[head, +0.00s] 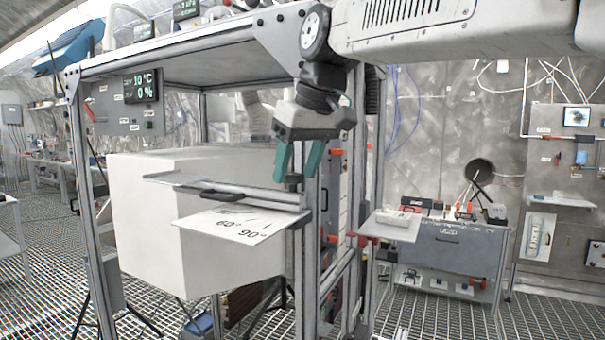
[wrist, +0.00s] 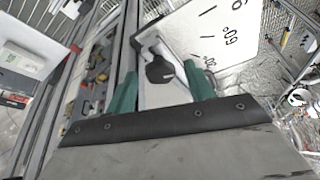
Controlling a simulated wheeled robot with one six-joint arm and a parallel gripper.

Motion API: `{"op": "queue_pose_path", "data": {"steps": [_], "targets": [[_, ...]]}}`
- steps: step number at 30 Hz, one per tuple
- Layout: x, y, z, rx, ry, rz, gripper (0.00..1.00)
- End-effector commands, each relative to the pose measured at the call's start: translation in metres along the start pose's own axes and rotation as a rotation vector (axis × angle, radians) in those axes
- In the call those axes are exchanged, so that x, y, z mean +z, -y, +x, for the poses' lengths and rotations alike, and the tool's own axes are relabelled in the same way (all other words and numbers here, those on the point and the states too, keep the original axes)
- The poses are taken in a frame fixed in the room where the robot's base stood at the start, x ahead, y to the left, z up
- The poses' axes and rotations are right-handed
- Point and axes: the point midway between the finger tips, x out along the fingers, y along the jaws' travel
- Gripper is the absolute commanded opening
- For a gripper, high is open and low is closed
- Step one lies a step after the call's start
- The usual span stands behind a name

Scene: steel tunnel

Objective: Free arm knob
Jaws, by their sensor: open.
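A black knob (wrist: 160,70) sits on a pale metal bar in the wrist view. In the head view the knob (head: 293,181) shows small, at the right end of the bar (head: 240,193) above the angle plate. My gripper (head: 297,174) points down over this end, its two green fingers apart and empty. In the wrist view the gripper (wrist: 160,78) has a finger on either side of the knob in the picture. I cannot tell whether the fingertips reach down around it or stop above it. The white plate (head: 232,225) carries angle marks, with 60° and 90° readable.
A dark handle (head: 215,208) sits on the bar's front. A large white box (head: 150,215) stands behind the bar inside a metal frame. The frame's upright (head: 310,250), with red clamps, is close to my gripper. A grey workbench (head: 450,245) stands farther right.

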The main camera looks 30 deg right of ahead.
Motion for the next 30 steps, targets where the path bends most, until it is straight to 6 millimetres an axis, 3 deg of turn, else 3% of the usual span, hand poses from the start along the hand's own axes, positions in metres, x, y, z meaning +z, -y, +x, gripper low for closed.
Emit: {"op": "queue_pose_path", "data": {"steps": [13,30], "targets": [[-0.0006,0.0011,0.0000,0.034,-0.002,0.076,0.56],[-0.0034,0.0089,0.0016,0.260,0.000,0.620,0.56]]}}
